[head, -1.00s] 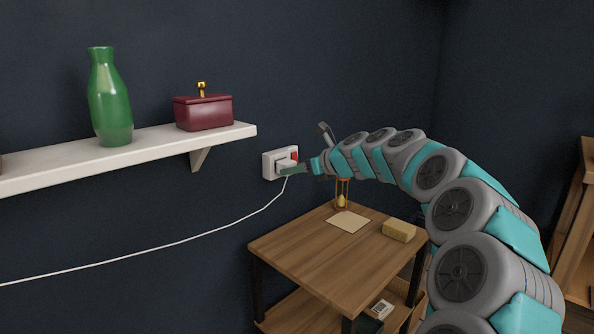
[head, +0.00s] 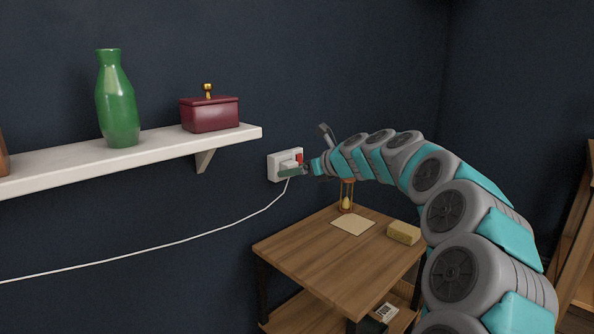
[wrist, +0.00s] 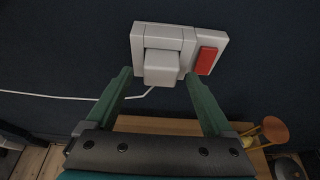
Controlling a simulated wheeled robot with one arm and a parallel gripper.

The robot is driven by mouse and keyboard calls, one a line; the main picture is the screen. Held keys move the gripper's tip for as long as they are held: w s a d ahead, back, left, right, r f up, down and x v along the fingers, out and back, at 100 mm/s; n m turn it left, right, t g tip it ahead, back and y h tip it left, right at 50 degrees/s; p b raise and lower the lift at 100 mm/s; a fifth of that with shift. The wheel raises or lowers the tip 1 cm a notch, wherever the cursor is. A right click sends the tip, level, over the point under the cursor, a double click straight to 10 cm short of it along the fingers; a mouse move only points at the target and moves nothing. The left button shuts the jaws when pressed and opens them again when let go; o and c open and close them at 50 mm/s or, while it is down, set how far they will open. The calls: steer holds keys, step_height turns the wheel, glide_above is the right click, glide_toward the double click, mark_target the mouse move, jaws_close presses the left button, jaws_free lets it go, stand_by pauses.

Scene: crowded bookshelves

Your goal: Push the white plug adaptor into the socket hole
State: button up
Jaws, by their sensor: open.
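The white plug adaptor (wrist: 161,67) is at the white wall socket (wrist: 138,38), over its left part, with a red switch (wrist: 206,61) to its right. In the head view the adaptor (head: 289,166) sits against the socket plate (head: 273,168), partly hidden by my gripper. A white cable runs from it down to the left. I cannot tell how deep its pins sit. My gripper (wrist: 158,88) is open, its green fingers on either side of and just short of the adaptor in the wrist view.
A white shelf (head: 70,167) with a green vase (head: 117,100) and a dark red box (head: 210,115) is to the left. Below the socket stands a wooden table (head: 330,252) with an hourglass (head: 346,197), a paper (head: 352,224) and a yellow block (head: 403,233).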

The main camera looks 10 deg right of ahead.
steer(key=v, duration=0.7)
steer(key=shift+s+d, duration=0.25)
steer(key=shift+s, duration=0.05)
steer(key=shift+a, duration=0.1)
steer(key=s+a+f+n+g, duration=0.25)
steer(key=s+a+n, duration=0.2)
steer(key=s, duration=0.25)
steer(key=s+a+f+n+g+h, duration=0.1)
steer(key=s+a+f+n+g, duration=0.15)
steer(key=s+f+n, duration=0.35)
steer(key=s+a+f+n+g, duration=0.1)
steer(key=s+a+n, duration=0.35)
steer(key=s, duration=0.35)
steer(key=s+d+f+n+g+h, duration=0.2)
steer(key=s+d+f+n, duration=0.1)
steer(key=s, duration=0.7)
steer(key=s+d+f+n+g+h, duration=0.2)
steer(key=s+f+n, duration=0.4)
steer(key=s, duration=0.4)
steer(key=s+d+f+n+g+h, duration=0.2)
steer(key=s+d+f+n, duration=0.2)
steer(key=s, duration=0.7)
step_height(320, 180, down, 2)
steer(key=shift+d+f+n+g+h, duration=0.2)
steer(key=shift+d+n+g+h, duration=0.1)
steer(key=shift+d+n+h, duration=0.1)
